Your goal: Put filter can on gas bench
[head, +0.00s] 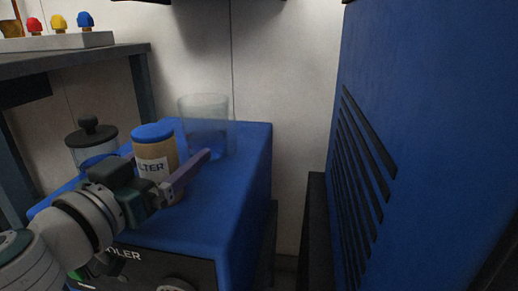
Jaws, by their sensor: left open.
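The filter can (154,151) is a tan cylinder with a blue lid and a white label on which "LTER" can be read. It stands upright on the blue top of the cooler (213,206). My left gripper (170,154) is open, low at the can. One purple finger extends past the can's right side; the other is mostly hidden, so I cannot tell whether either touches it. The gripper body hides the can's lower left. My right gripper is out of view. No surface is labelled as the gas bench; a grey bench (80,61) is at upper left.
A clear glass beaker (207,124) stands behind the can. A clear jar with a black knobbed lid (92,133) is close on its left. A rack (58,42) with coloured caps sits on the grey bench. A tall blue vented cabinet (420,130) fills the right.

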